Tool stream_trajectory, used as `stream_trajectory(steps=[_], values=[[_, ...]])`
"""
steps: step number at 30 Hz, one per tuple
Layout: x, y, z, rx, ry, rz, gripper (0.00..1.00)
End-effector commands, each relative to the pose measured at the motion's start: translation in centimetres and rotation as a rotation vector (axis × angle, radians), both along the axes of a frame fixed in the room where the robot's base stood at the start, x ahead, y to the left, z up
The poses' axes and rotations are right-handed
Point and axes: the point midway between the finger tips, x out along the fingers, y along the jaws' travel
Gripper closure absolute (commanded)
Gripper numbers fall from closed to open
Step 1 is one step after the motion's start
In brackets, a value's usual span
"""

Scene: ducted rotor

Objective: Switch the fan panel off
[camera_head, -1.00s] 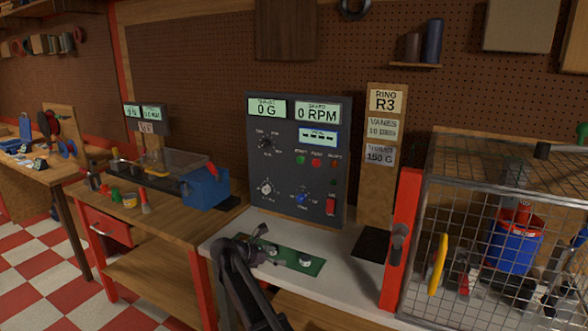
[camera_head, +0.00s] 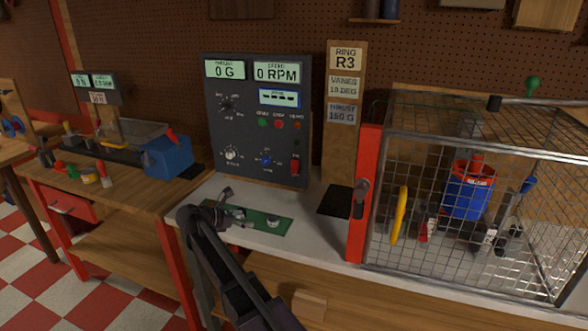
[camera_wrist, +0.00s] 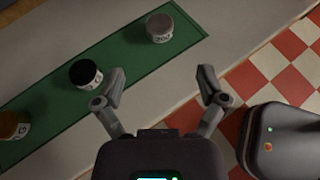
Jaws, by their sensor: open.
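The fan panel (camera_head: 225,134) is a dark upright box at the back of the white bench. Its displays (camera_head: 276,72) read 0 G and 0 RPM. It carries a dark knob, a white knob, a blue knob (camera_head: 265,159), small green and red buttons (camera_head: 278,124), and a red switch (camera_head: 294,166) at lower right. The switch's position is too small to tell. My gripper (camera_wrist: 162,85) is open and empty above the front of the bench, in front of the panel and apart from it. In the head view my gripper is small beside the green mat.
A red post (camera_head: 362,225) and wire cage (camera_head: 470,275) stand right. A label board (camera_head: 341,150) stands beside the panel.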

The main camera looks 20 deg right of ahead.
Motion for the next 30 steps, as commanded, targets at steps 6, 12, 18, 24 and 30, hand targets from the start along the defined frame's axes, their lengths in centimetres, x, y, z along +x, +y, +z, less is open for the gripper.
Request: stream_trajectory(steps=[6, 12, 18, 24, 30], values=[[0.00, 0.00, 0.00, 0.000, 0.000, 0.000, 0.80], [0.00, 0.00, 0.00, 0.000, 0.000, 0.000, 1.00], [0.00, 0.00, 0.00, 0.000, 0.000, 0.000, 1.00], [0.00, 0.00, 0.00, 0.000, 0.000, 0.000, 1.00], [0.00, 0.00, 0.00, 0.000, 0.000, 0.000, 1.00]])
